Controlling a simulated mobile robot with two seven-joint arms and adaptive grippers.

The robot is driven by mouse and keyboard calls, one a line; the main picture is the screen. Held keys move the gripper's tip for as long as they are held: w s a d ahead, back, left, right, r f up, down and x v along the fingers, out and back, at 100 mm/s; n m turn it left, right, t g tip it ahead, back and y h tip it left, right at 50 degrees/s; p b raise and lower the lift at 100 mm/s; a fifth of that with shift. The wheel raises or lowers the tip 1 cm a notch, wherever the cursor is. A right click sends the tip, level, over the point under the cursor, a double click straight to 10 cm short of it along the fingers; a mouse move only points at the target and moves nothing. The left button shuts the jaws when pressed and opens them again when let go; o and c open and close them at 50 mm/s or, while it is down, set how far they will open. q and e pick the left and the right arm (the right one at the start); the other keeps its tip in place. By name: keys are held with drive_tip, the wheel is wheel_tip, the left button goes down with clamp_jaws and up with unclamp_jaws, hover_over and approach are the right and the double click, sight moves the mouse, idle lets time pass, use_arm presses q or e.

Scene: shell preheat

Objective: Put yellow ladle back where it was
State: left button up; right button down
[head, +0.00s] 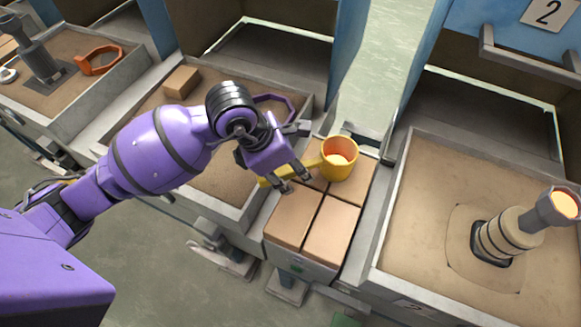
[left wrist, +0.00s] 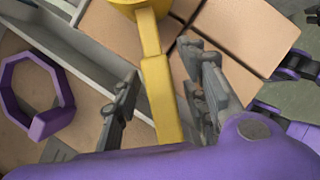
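The yellow ladle (head: 340,150) rests over the tan blocks on the narrow stand between two sand trays. Its cup glows orange inside, and its handle points left toward my left gripper. My left gripper (head: 291,182) is at the handle. In the left wrist view the yellow handle (left wrist: 160,95) runs between the fingers of the left gripper (left wrist: 162,105), with a gap on each side, so the fingers are open around it. The cup is mostly cut off at the top of that view.
Tan blocks (head: 331,229) fill the stand. A purple octagonal ring (left wrist: 38,92) and a tan block (head: 181,82) lie in the left tray. The right tray holds a stand with a glowing grey cup (head: 557,207). An orange ring (head: 100,60) is far left. Blue dividers rise behind.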

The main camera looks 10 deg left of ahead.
use_arm(q)
drive_tip(key=v, duration=1.2)
drive_tip(key=shift+p, duration=0.3)
idle(0.4)
idle(0.4)
